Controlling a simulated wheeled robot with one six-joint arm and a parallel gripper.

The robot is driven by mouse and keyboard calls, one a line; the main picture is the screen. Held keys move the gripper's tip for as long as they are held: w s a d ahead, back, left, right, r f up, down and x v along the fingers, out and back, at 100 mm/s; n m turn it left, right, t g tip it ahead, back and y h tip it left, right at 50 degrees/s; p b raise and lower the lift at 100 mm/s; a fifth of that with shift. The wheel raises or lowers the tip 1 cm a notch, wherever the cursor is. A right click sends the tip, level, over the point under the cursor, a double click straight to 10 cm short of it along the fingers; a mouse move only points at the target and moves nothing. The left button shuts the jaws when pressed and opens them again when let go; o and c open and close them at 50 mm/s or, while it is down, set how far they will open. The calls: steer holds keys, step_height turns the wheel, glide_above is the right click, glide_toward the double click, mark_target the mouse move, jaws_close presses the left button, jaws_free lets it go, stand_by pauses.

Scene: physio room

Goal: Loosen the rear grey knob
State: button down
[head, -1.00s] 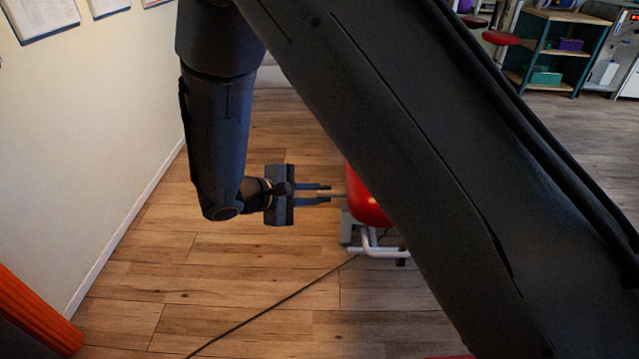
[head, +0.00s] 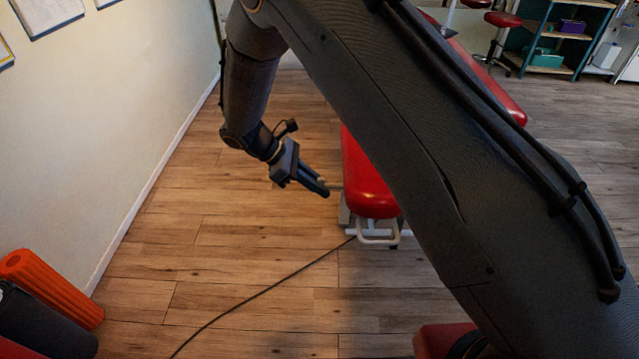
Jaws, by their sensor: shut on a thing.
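The red padded treatment table (head: 366,180) stands on a white and grey frame, partly hidden behind my arm. A small, pale grey knob (head: 335,186) sticks out from its left side, under the padding. My gripper (head: 324,188) is left of the table and shut on this knob. The dark fingers point right and slightly down, and they cover most of the knob. Its thread and seat are too small to make out.
A black cable (head: 262,292) runs across the wooden floor. A wall is at the left, with an orange roller (head: 50,286) and a dark roller (head: 38,325) at its foot. Shelves (head: 560,40) stand at the back right.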

steer(key=shift+g, duration=0.3)
steer(key=shift+n, duration=0.3)
steer(key=c, duration=1.8)
jaws_free()
steer(key=shift+b+v, duration=0.3)
steer(key=shift+v, duration=3.6)
